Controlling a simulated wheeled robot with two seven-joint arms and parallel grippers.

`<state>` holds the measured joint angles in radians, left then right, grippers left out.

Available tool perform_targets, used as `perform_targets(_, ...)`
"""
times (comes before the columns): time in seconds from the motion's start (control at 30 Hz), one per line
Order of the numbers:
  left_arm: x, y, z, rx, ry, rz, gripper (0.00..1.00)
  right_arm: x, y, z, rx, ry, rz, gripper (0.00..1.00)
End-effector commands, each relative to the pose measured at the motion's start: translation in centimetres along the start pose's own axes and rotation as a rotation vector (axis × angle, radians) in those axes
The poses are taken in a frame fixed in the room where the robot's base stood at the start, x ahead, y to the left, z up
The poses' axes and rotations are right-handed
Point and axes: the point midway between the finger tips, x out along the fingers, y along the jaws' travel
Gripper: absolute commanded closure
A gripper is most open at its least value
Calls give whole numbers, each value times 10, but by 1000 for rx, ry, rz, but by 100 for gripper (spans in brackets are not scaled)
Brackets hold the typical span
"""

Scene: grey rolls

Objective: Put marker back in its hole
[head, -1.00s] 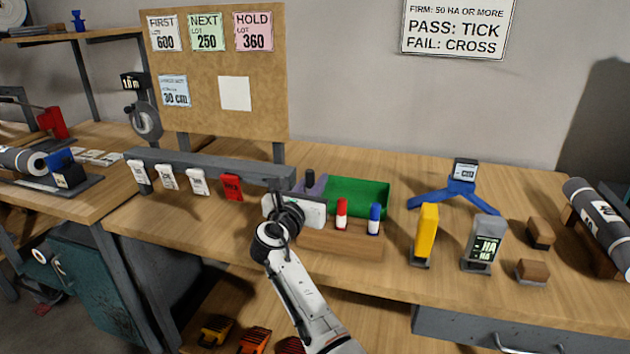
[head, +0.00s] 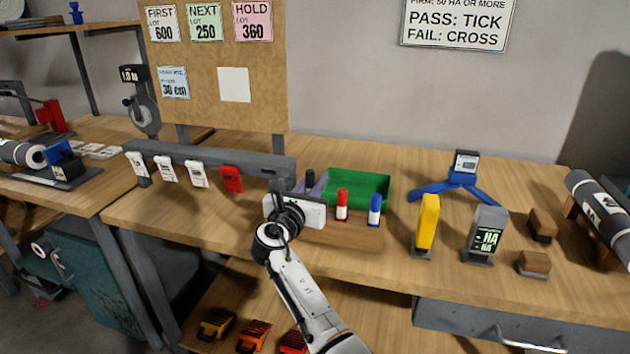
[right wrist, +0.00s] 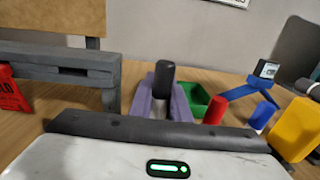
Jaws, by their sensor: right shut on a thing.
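My right gripper (head: 311,190) has purple-grey fingers and is shut on a dark marker (head: 310,177). In the right wrist view the marker (right wrist: 164,82) stands upright between the fingers (right wrist: 162,108). Its lower end is hidden behind my gripper body. The wooden marker block (head: 350,238) is on the bench, just right of and partly behind my wrist. A red marker (head: 342,207) and a blue marker (head: 375,211) stand upright in it. The block's left end is covered, so I cannot tell whether the dark marker is in a hole. My left gripper is out of view.
A green tray (head: 360,185) lies behind the block. A blue stand (head: 458,187), yellow gauge (head: 427,222) and grey gauge (head: 485,235) are to the right. A grey rail with a red tag (head: 231,178) is to the left.

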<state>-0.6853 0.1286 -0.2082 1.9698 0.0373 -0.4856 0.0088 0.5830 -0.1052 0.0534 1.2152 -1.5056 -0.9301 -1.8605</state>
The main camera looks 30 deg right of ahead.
Motion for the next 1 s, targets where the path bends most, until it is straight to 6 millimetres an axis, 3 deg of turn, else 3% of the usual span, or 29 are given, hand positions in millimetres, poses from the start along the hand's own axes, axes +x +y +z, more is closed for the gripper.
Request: perform_targets(1.0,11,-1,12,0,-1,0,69,0,0,-26,0,0,-1,100)
